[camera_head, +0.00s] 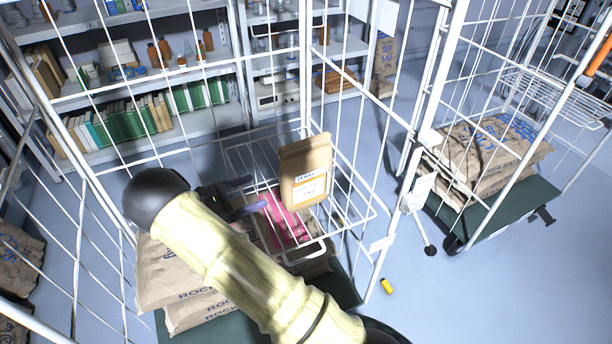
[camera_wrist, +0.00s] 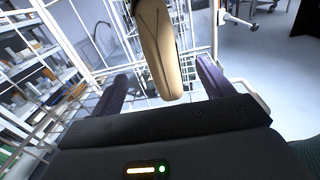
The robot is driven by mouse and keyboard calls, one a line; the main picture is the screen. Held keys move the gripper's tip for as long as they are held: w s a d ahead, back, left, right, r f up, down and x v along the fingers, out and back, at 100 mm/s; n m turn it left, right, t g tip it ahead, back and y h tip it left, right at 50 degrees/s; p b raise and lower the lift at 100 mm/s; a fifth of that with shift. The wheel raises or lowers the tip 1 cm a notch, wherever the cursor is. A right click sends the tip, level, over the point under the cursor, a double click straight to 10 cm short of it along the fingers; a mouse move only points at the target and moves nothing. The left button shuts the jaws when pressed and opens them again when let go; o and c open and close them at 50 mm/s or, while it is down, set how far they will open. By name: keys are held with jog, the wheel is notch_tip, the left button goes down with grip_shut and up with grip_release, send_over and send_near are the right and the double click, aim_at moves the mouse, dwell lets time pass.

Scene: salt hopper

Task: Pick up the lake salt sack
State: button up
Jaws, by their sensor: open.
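A tan paper sack (camera_head: 305,172) with a white label stands upright in a wire basket (camera_head: 350,222); I take it for the lake salt sack, though its label is too small to read surely. My gripper (camera_head: 250,195) is open, to the left of the sack, its purple fingers pointing at it. In the wrist view the sack (camera_wrist: 157,45) shows between the two spread fingers of my gripper (camera_wrist: 162,75). The fingers look short of the sack, with no clear contact. Its lower part shows behind the basket wires.
Larger sacks (camera_head: 165,275) printed "ROCK" lie below, beside a pink item (camera_head: 285,220). White cage bars (camera_head: 305,75) surround the basket. Another cart with sacks (camera_head: 490,150) stands right. A shelf (camera_head: 225,120) is behind. A yellow object (camera_head: 386,286) lies on open floor.

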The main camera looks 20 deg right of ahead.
aim_at(282, 180)
jog(key=d, duration=0.3)
jog(key=d+p, duration=0.1)
jog(key=d, duration=0.5)
jog(key=shift+w+d+p, duration=0.25)
jog(key=shift+d+p, duration=0.05)
jog(key=d, duration=0.1)
jog(key=d+p, duration=0.1)
jog(key=d, duration=0.3)
jog(key=shift+w+d+r+p, duration=0.15)
jog(key=shift+w+p, duration=0.15)
jog(key=shift+w, duration=0.05)
jog(key=shift+s, duration=0.15)
grip_shut()
jog(key=shift+w+r, duration=0.2)
